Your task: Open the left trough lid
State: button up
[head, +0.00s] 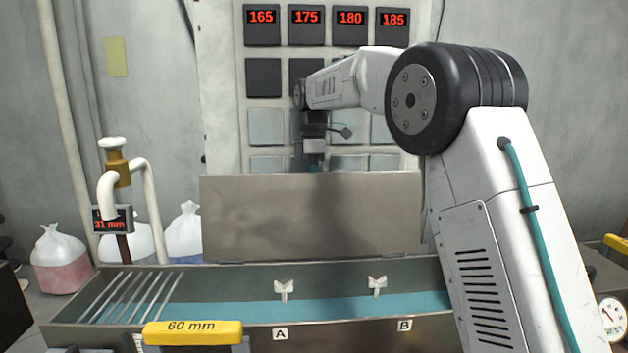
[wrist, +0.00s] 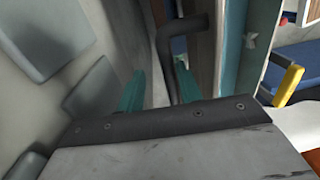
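The trough lid (head: 310,215) is a flat grey metal panel. It stands roughly upright at the back edge of the trough (head: 345,330), and the teal inside of the trough is exposed. My gripper (head: 314,160) is at the top edge of the lid, with its fingertips hidden behind the panel. In the wrist view, my gripper (wrist: 158,82) shows two teal fingers set apart. A dark bent bar (wrist: 168,65), seemingly the lid's handle, lies between them, with a visible gap to the left finger. The lid shows nearly edge-on (wrist: 205,60) to the right of the bar.
Two pale hooks marked A (head: 284,288) and B (head: 377,284) stand in the trough. A rack of bars (head: 135,295) covers its left end. A yellow "60 mm" handle (head: 193,332) is in front. A wall panel with displays (head: 306,20) rises close behind my gripper.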

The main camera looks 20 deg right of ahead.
notch_tip(320, 180, up, 8)
jog(key=shift+w, duration=0.3)
jog(key=shift+f, duration=0.1)
dwell(0.3)
